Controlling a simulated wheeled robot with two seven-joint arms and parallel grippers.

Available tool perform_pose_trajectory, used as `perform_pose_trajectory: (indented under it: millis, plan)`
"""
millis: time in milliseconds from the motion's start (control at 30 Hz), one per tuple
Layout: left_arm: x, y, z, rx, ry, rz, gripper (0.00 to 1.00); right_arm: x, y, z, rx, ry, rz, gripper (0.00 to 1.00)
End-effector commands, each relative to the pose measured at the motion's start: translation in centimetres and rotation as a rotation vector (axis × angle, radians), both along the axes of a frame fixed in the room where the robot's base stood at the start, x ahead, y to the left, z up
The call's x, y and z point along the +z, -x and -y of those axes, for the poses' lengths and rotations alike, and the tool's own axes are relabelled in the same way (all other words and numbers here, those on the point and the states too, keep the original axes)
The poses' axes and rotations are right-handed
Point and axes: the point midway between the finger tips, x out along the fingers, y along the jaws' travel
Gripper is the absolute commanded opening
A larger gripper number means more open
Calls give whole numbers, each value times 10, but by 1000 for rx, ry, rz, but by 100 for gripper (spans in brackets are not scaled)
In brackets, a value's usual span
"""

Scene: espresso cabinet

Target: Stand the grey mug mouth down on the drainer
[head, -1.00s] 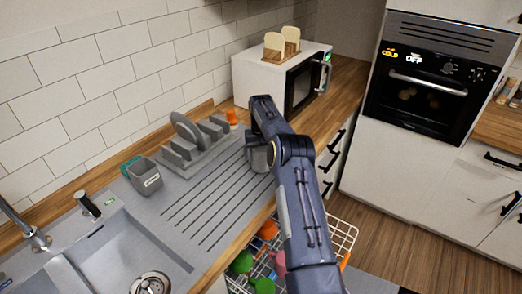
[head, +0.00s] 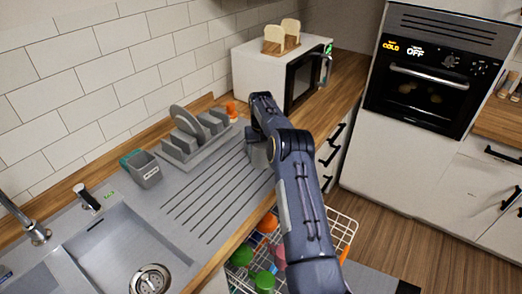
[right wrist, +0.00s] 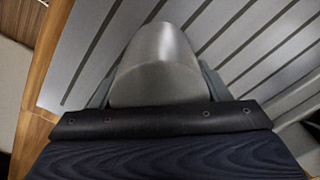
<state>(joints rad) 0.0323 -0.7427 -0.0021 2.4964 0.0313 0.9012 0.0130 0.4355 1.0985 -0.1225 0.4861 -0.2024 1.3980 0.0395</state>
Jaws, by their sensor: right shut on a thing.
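The grey mug (head: 257,154) is at the far right end of the ridged drainer (head: 204,198), mostly covered by my right arm in the head view. My right gripper (right wrist: 157,88) is shut on the mug, with a finger on each side of it. In the right wrist view the mug (right wrist: 160,58) shows as a smooth, tapering grey body with the drainer's grooves behind it. Its mouth is hidden, and I cannot tell whether it touches the drainer. My left gripper is not in view.
A grey dish rack (head: 190,150) with a plate stands behind the drainer, near a small orange item (head: 231,109). A grey caddy (head: 146,170) and the sink (head: 125,255) are at left. A white microwave (head: 262,75) stands beyond. An open dishwasher basket (head: 343,232) is below the counter edge.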

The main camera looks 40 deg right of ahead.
Motion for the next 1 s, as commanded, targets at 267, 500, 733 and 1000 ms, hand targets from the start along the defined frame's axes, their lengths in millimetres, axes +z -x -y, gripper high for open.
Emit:
perform_pose_trajectory:
  millis: [267,500,733,1000]
  plan:
    - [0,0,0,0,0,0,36,-1,0,0,0,0,1,95]
    - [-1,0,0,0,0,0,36,-1,0,0,0,0,-1,95]
    - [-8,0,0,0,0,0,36,23,-1,0,0,2,4,95]
    - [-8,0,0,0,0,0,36,67,-1,0,0,1,3,95]
